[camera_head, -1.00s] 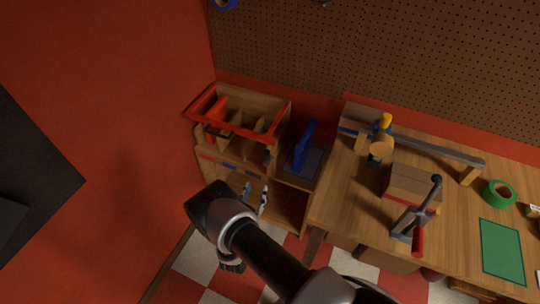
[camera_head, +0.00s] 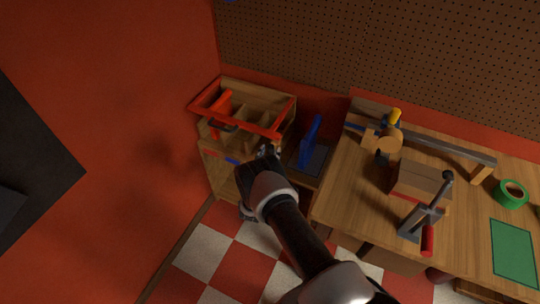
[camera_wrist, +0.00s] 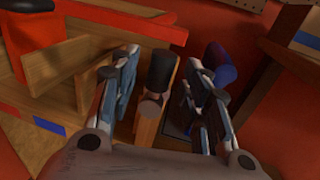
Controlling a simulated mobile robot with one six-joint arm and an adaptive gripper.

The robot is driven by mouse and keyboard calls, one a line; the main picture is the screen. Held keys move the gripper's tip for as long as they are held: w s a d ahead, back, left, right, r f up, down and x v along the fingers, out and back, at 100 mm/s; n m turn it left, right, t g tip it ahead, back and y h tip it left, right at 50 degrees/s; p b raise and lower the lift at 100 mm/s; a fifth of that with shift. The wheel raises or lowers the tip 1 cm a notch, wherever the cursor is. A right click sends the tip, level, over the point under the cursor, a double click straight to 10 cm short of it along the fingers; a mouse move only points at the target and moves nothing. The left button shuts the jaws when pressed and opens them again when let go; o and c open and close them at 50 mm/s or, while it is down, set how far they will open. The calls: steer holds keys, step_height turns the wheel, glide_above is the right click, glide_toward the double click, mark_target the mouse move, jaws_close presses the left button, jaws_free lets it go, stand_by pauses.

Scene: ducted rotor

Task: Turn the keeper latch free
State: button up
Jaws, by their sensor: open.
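I cannot tell for certain which part is the keeper latch. A wooden piece with a dark rounded top (camera_wrist: 150,118) stands between my gripper's fingers in the wrist view, possibly a tool handle or the latch. My gripper (camera_wrist: 161,64) is open, with one finger on each side of this piece and no visible grip on it. In the head view my gripper (camera_head: 268,152) is at the front right corner of the wooden rack (camera_head: 225,172), just below the red frame (camera_head: 240,127). My wrist hides part of the rack front there.
A blue upright object (camera_head: 309,142) stands close right of my gripper; it also shows in the wrist view (camera_wrist: 219,66). A red cylinder (camera_wrist: 30,42) stands among wooden dividers at left. The workbench (camera_head: 350,205) at right holds a clamp (camera_head: 428,215) and green tape (camera_head: 511,194).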

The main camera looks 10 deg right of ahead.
steer(key=shift+w+d, duration=0.2)
steer(key=shift+w, duration=0.25)
jaws_close()
stand_by(0.3)
